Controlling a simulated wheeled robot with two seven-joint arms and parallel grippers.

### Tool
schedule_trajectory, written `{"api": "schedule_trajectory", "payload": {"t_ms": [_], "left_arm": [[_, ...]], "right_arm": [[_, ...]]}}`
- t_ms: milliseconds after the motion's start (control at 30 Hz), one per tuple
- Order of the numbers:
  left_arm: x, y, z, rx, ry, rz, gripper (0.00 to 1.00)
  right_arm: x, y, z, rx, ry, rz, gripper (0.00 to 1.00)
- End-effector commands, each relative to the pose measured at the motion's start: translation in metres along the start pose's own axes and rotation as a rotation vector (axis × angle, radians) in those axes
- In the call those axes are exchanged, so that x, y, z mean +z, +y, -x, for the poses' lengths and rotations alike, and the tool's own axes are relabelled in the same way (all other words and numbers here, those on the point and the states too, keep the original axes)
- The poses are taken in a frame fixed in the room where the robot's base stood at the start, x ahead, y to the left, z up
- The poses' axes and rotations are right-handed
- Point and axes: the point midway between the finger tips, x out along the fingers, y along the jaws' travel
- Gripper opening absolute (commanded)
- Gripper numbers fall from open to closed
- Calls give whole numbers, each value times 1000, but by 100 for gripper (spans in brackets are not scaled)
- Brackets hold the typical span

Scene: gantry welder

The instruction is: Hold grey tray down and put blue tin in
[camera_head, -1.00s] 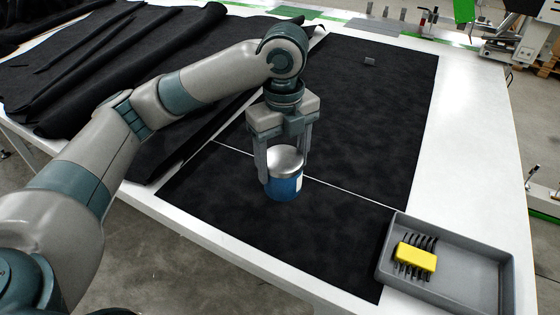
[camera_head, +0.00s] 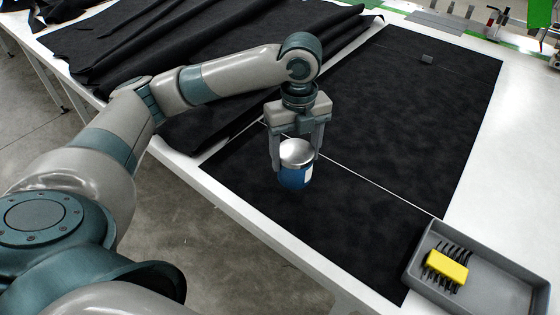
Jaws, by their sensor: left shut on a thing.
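The blue tin (camera_head: 294,177) with a silver lid is upright between the fingers of my left gripper (camera_head: 296,155), which is shut on it. It is over the black cloth in the middle of the view; I cannot tell clearly whether its base touches the cloth. The grey tray (camera_head: 490,252) is at the lower right, partly on the white table. It holds a yellow block (camera_head: 447,268) with black bristles, like a brush. No gripper is on the tray. My right gripper is not in view.
Black cloth (camera_head: 400,120) covers much of the white table (camera_head: 510,130). Folded dark fabric (camera_head: 150,45) lies at the upper left. The cloth between tin and tray is clear.

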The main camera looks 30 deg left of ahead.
Motion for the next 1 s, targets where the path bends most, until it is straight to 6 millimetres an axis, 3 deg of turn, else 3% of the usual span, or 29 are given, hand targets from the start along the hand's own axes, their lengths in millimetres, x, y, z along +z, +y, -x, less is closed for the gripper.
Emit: {"api": "schedule_trajectory", "payload": {"t_ms": [100,300,767,1000], "left_arm": [[17,14,-10,2,0,5,29],[32,25,-23,-1,0,2,29],[34,26,-28,-1,1,0,29],[33,26,-46,1,1,1,29]], "right_arm": [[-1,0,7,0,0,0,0],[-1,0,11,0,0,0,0],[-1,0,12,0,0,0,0],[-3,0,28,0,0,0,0]]}}
